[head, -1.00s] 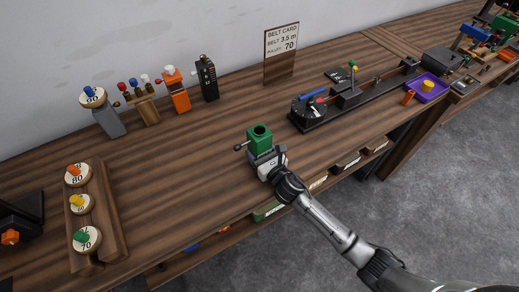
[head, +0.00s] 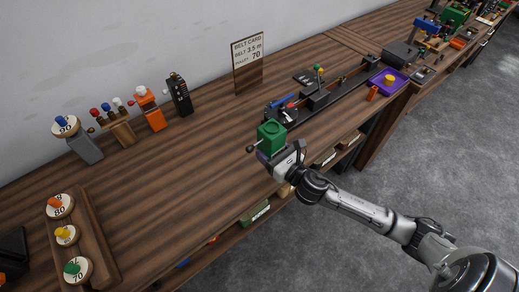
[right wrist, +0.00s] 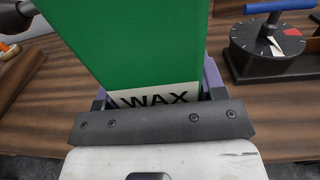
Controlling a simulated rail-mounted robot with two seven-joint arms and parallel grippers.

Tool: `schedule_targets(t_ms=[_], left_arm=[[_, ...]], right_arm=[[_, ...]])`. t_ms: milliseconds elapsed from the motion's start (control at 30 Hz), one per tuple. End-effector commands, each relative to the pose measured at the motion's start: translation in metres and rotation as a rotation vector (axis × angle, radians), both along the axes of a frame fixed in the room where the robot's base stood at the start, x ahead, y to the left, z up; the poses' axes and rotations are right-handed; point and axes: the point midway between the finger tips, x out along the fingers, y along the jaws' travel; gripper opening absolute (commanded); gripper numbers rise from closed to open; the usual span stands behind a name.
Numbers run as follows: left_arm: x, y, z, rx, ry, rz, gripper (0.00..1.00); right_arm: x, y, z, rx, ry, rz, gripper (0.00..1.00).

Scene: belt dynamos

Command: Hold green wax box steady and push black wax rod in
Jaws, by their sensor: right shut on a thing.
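The green wax box (head: 271,137) is upright near the front edge of the bench. My right gripper (head: 273,157) is shut on it from the front right. In the right wrist view the green wax box (right wrist: 130,45) fills the space above the gripper (right wrist: 155,105), with a white "WAX" label at its foot. The black wax rod (head: 251,149) sticks out from the left side of the box in the head view, ending in a dark knob. I cannot tell how deep it sits. My left gripper is not in view.
A black fixture with a dial (head: 284,114) stands behind and right of the box. A purple tray (head: 399,87) is farther right. A wooden rack of labelled discs (head: 93,230) lies at front left. The bench between rack and box is clear.

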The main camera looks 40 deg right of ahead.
Motion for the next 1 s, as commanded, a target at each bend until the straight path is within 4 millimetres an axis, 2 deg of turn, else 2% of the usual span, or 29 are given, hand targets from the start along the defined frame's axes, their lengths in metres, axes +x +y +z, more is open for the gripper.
schedule_targets(t_ms=[167,567,1000], left_arm=[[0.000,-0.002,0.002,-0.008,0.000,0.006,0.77],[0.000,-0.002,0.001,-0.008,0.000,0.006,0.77],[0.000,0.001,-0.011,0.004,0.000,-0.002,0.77]], right_arm=[[-0.006,-0.004,0.006,0.000,-0.003,0.001,0.25],[-0.006,-0.004,0.006,0.000,-0.004,0.001,0.25],[0.017,0.012,-0.018,0.002,-0.005,0.001,0.25]])
